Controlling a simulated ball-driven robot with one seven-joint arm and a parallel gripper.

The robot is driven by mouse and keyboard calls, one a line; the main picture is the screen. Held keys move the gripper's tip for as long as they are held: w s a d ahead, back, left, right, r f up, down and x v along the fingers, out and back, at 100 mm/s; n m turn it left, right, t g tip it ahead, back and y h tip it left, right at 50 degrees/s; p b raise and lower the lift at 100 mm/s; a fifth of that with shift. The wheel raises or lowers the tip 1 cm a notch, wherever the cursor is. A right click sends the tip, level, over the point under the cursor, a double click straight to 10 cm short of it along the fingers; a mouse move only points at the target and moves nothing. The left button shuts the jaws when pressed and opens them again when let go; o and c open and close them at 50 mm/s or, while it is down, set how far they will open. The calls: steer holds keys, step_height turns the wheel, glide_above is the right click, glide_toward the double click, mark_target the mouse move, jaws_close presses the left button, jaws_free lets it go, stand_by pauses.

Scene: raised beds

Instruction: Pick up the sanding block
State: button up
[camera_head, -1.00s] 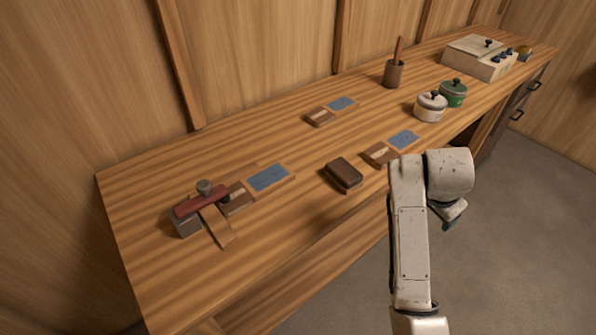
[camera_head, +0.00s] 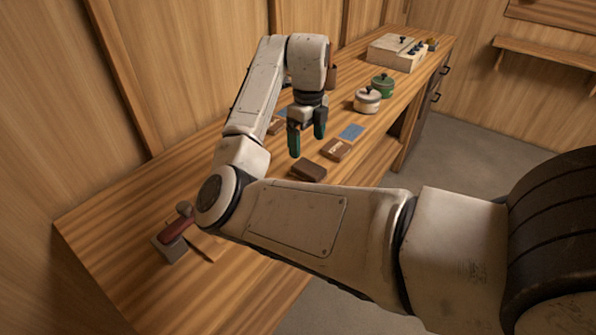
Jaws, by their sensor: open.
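A dark brown block (camera_head: 308,170), which looks like the sanding block, lies flat near the bench's front edge. A lighter brown block with a pale patch (camera_head: 337,150) lies to its right, beside a blue sheet (camera_head: 351,131); I cannot tell for sure which one is meant. My gripper (camera_head: 307,132) points down over the bench with its green-tipped fingers apart and empty. In the picture it is just above the dark block and does not touch it. Another brown block (camera_head: 275,127) is partly hidden behind my gripper.
A red-handled tool on a grey block (camera_head: 172,246) sits at the bench's left end, partly hidden by my arm. A cream pot (camera_head: 367,100), a green pot (camera_head: 382,85) and a pale box (camera_head: 394,54) stand farther right. The wooden wall runs behind the bench (camera_head: 110,215).

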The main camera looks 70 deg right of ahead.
glide_above(309, 167)
steer(key=f, duration=0.4)
steer(key=shift+w+a+f, duration=0.25)
steer(key=shift+a+f, duration=0.05)
steer(key=shift+f, duration=0.05)
steer(key=shift+s+d+f+p, duration=0.15)
steer(key=shift+f+p, duration=0.15)
steer(key=shift+f, duration=1.1)
steer(key=shift+s+d+f+p, duration=0.1)
steer(key=shift+f+p, duration=0.15)
steer(key=shift+f, duration=1.1)
steer(key=c, duration=1.1)
steer(key=shift+c, duration=0.2)
steer(key=shift+r, duration=0.15)
steer(key=shift+r, duration=0.5)
steer(key=s+a+r, duration=0.7)
steer(key=s+r, duration=0.4)
steer(key=shift+s+a+r, duration=0.25)
steer(key=shift+s+r, duration=0.15)
